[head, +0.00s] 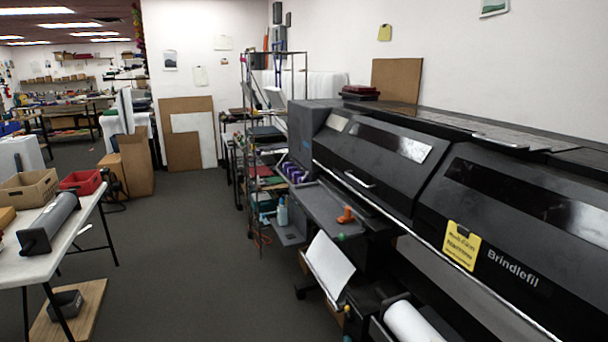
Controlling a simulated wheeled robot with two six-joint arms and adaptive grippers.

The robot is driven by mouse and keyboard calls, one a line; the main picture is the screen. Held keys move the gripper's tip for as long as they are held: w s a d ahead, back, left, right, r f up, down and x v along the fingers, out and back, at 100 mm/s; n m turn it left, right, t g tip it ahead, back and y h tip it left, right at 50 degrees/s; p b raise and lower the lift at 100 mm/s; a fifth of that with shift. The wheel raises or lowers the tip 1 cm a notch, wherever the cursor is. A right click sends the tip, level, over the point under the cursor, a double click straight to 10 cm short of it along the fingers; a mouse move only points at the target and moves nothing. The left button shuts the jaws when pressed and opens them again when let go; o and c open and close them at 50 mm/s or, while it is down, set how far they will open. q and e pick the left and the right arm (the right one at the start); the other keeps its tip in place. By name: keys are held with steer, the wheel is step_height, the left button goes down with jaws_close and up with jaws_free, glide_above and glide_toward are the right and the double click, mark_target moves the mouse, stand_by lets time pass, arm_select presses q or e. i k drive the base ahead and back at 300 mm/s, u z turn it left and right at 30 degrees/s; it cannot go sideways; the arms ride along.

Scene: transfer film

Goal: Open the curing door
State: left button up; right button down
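A long black printer (475,245) marked "Brindlefil" runs along the right wall. Its front covers with dark windows look shut: a middle cover (375,165) with a pale handle, and a nearer cover (520,220) with a yellow sign (461,245). I cannot tell which panel, if any, is the curing door. A white sheet (329,265) hangs at the printer's front, and a white roll (410,322) sits low at the bottom edge. Neither of my grippers is in view.
A white table (62,250) at the left holds a grey-black device (48,222), a cardboard box (28,189) and a red bin (80,181). A wire rack (262,150) stands beyond the printer. The grey floor (195,245) between table and printer is clear.

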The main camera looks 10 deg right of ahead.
mark_target(394, 163)
steer(key=u, duration=0.15)
steer(key=i, duration=0.85)
steer(key=z, duration=0.25)
